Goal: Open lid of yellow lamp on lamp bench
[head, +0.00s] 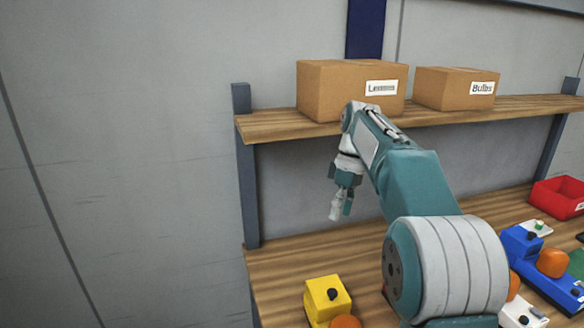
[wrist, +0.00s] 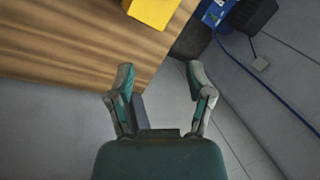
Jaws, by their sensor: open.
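The yellow lamp (head: 326,299) stands near the left front part of the wooden bench (head: 275,271). It has a black knob on its top and an orange rounded part at its lower front. In the wrist view only part of a yellow body (wrist: 153,10) shows at the top edge. My gripper (head: 341,208) hangs in the air above the back left of the bench, pointing down, apart from the lamp. In the wrist view my gripper (wrist: 160,80) has its two fingers spread with nothing between them. My arm hides part of the bench.
A shelf (head: 435,118) above the bench holds a box labelled Lenses (head: 330,92) and a box labelled Bulbs (head: 440,90). A blue lamp (head: 524,246) and a red bin (head: 558,197) are at the right. A dark post (head: 247,185) stands at the bench's left end.

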